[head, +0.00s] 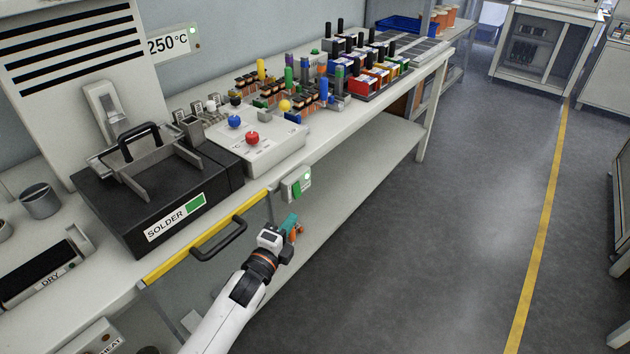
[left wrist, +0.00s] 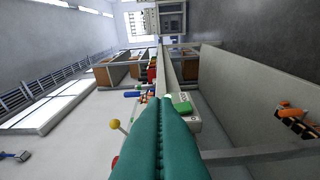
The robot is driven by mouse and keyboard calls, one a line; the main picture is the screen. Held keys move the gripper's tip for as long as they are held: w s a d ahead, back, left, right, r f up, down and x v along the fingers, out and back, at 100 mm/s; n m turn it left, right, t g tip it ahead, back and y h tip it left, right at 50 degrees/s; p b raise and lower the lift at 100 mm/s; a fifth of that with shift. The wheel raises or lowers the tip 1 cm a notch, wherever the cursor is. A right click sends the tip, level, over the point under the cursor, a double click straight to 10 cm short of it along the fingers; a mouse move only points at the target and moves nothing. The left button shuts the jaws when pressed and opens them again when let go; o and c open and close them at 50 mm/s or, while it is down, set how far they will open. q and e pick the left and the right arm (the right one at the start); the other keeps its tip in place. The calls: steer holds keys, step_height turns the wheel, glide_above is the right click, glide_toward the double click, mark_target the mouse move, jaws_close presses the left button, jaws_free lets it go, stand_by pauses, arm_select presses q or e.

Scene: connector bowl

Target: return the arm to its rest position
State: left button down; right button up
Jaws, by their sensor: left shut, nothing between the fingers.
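My left arm comes in from the bottom of the head view. Its gripper (head: 294,226) has teal fingers and is in front of the bench edge, below the small box with a green switch. In the left wrist view the teal fingers (left wrist: 160,135) lie together along their length, shut with nothing between them. The gripper appears apart from the bench. My right gripper is in neither view.
The workbench (head: 345,120) carries a black solder box (head: 125,205), a white control box with blue and red knobs (head: 262,150), and several coloured connectors. A black handle (head: 218,240) and green switch box (head: 296,185) stick out from its front. The floor (head: 430,240) to the right is clear.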

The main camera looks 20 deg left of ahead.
arm_select(q)
steer(key=s+f+n+g+p, duration=0.1)
steer(key=s+f+n+g, duration=0.3)
steer(key=f, duration=0.6)
steer(key=s+f+n+g+y+p, duration=0.1)
steer(key=s+f+n+g, duration=0.1)
steer(key=s+f, duration=0.6)
steer(key=s+f+n+g+p, duration=0.1)
steer(key=s+f+n+g, duration=0.25)
steer(key=f, duration=0.75)
steer(key=s+f+n+g, duration=0.2)
steer(key=s+f, duration=0.2)
steer(key=s, duration=0.7)
steer(key=s+f+n+g+p, duration=0.1)
steer(key=s+f+n+g, duration=0.2)
steer(key=s, duration=0.8)
steer(key=s+f+n+g+y+p, duration=0.1)
steer(key=s+f, duration=0.5)
steer(key=s, duration=0.6)
steer(key=shift+f+n+g, duration=0.35)
steer(key=shift+n+g, duration=0.5)
steer(key=shift+n, duration=0.2)
steer(key=shift+w, duration=0.1)
